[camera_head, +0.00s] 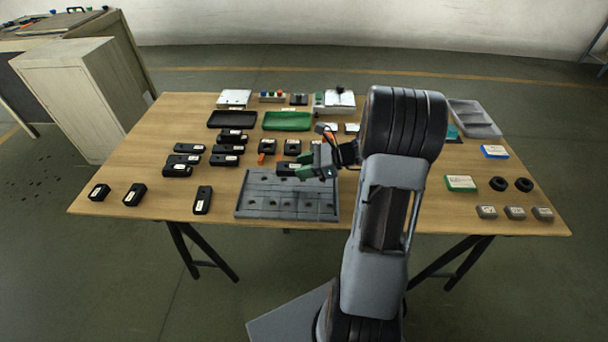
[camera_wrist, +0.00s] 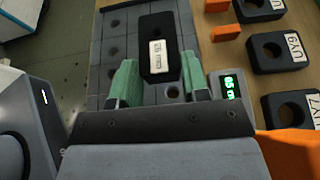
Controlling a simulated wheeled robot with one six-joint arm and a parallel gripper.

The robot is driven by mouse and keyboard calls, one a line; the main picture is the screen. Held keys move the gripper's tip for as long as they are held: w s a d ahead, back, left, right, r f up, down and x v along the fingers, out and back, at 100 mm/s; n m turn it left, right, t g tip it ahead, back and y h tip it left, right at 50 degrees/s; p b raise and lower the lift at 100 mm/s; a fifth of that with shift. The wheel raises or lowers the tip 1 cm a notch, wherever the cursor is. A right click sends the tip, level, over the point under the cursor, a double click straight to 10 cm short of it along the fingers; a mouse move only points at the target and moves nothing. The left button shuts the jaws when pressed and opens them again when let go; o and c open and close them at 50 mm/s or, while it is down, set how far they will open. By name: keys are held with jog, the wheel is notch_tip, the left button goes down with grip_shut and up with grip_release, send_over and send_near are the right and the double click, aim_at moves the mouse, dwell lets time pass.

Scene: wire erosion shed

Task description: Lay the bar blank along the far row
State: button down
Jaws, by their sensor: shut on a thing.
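My gripper (camera_head: 306,170) has green fingers and is over the far part of a grey tray (camera_head: 287,205) with rows of round holes. In the wrist view my gripper (camera_wrist: 159,78) is shut on the bar blank (camera_wrist: 158,28), a black block with a white label. The bar blank also shows in the head view (camera_head: 286,169), left of the fingers. It lies lengthwise along the tray's far side. The tray also shows in the wrist view (camera_wrist: 108,75), under the bar. I cannot tell whether the bar touches the tray. The bar hides part of the far row.
Black blocks with holes (camera_head: 267,146) and small orange pieces (camera_head: 261,158) stand close behind the tray. Several black labelled blocks (camera_head: 203,200) lie to the left. A black tray (camera_head: 232,119) and a green tray (camera_head: 287,121) are further back.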

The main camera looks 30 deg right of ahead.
jog(key=shift+w+d+f, duration=0.15)
jog(key=shift+w+f, duration=0.2)
jog(key=shift+f, duration=0.1)
jog(key=shift+f+b, duration=0.3)
jog(key=shift+f, duration=1.1)
jog(key=shift+f, duration=0.1)
jog(key=c, duration=0.6)
grip_release()
